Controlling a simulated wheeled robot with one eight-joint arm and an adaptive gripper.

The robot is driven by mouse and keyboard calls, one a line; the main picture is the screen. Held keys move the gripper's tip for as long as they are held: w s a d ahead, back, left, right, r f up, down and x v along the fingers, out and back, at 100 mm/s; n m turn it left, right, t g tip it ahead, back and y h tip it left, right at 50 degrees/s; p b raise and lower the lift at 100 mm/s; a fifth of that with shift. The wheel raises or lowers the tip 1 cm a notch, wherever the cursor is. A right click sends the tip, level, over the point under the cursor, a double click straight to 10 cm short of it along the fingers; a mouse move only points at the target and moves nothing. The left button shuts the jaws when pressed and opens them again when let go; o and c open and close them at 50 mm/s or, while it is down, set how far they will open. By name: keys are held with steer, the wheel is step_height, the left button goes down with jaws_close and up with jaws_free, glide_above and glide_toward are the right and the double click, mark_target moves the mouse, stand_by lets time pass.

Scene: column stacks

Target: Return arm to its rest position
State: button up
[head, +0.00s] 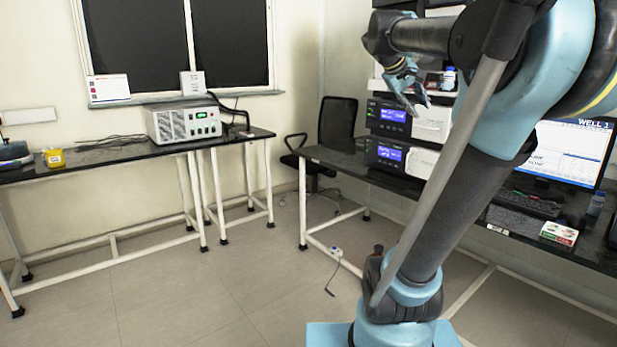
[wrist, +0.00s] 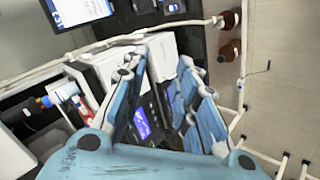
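My arm rises from its blue base in the head view and bends over at the upper right. My gripper (head: 417,97) hangs in front of the instrument stacks on the right bench, pointing down. In the wrist view my gripper (wrist: 162,62) has its two blue fingers spread apart, with nothing held between them. Two stacked instruments with blue displays, an upper one (head: 393,114) and a lower one (head: 390,153), stand behind it. A lit blue display (wrist: 141,122) shows between the fingers in the wrist view.
The right bench (head: 340,160) holds the instruments, a monitor (head: 569,150) and a small white-red-green box (head: 559,233). An office chair (head: 335,125) stands behind the bench. A left bench (head: 110,153) carries a white instrument (head: 184,122). The floor (head: 220,290) between is clear.

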steer(key=s+a+f+g+y, duration=0.1)
steer(key=s+a+f, duration=0.3)
steer(key=f, duration=0.9)
steer(key=s+a+f+m+g+y, duration=0.1)
steer(key=s+a+f+y, duration=0.3)
steer(key=s+f, duration=0.7)
steer(key=s+a+f+y, duration=0.2)
steer(key=s+a+f, duration=0.4)
steer(key=f, duration=0.8)
steer(key=shift+s+f+m+g+y, duration=0.3)
steer(key=shift+s+m+g, duration=0.1)
steer(key=shift+s, duration=0.85)
steer(key=shift+w+f, duration=0.2)
steer(key=shift+w, duration=0.3)
steer(key=shift+d, duration=0.1)
